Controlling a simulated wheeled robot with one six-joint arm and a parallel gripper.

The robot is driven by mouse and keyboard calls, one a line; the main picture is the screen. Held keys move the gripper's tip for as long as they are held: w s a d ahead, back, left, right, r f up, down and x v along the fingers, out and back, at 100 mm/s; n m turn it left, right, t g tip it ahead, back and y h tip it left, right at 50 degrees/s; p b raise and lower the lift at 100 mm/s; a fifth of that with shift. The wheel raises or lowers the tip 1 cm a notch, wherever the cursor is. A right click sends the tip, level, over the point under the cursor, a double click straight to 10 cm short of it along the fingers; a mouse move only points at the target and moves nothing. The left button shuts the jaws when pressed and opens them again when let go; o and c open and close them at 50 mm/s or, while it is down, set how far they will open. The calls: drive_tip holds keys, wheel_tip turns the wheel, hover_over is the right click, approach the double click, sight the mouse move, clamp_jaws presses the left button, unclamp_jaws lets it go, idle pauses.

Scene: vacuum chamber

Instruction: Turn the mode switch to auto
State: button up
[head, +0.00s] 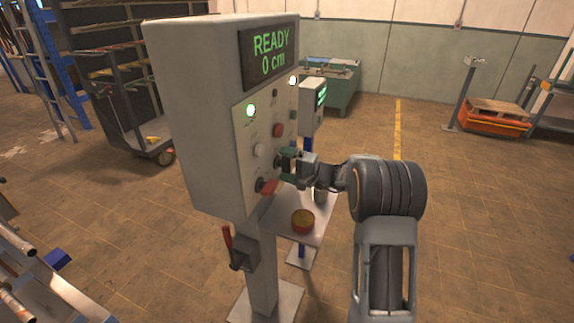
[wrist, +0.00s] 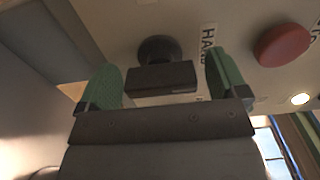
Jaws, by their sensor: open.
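The mode switch (wrist: 160,82) is a black knob with a bar-shaped handle on the panel, seen close up in the wrist view. A label (wrist: 208,45) reading what looks like "HAND" sits to its right. My gripper (wrist: 166,80) has green fingertips, spread apart on either side of the bar handle; I cannot tell whether they touch it. In the head view my gripper (head: 288,160) is at the panel face of the grey control box (head: 190,110), and the switch is mostly hidden behind it. The box's display (head: 270,54) reads "READY 0 cm".
A red button (head: 278,130) is above my gripper; it also shows in the wrist view (wrist: 283,45). A yellow-and-red round object (head: 303,221) stands below.

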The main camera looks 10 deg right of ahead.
drive_tip(key=shift+c, duration=0.2)
drive_tip(key=c, duration=0.9)
drive_tip(key=shift+f+m+b, duration=0.1)
drive_tip(key=shift+m+b, duration=0.4)
drive_tip(key=shift+m, duration=0.6)
drive_tip(key=m, duration=0.3)
drive_tip(key=shift+m, duration=0.3)
drive_tip(key=m, duration=0.3)
drive_tip(key=shift+m+p, duration=0.6)
drive_tip(key=shift+m, duration=1.1)
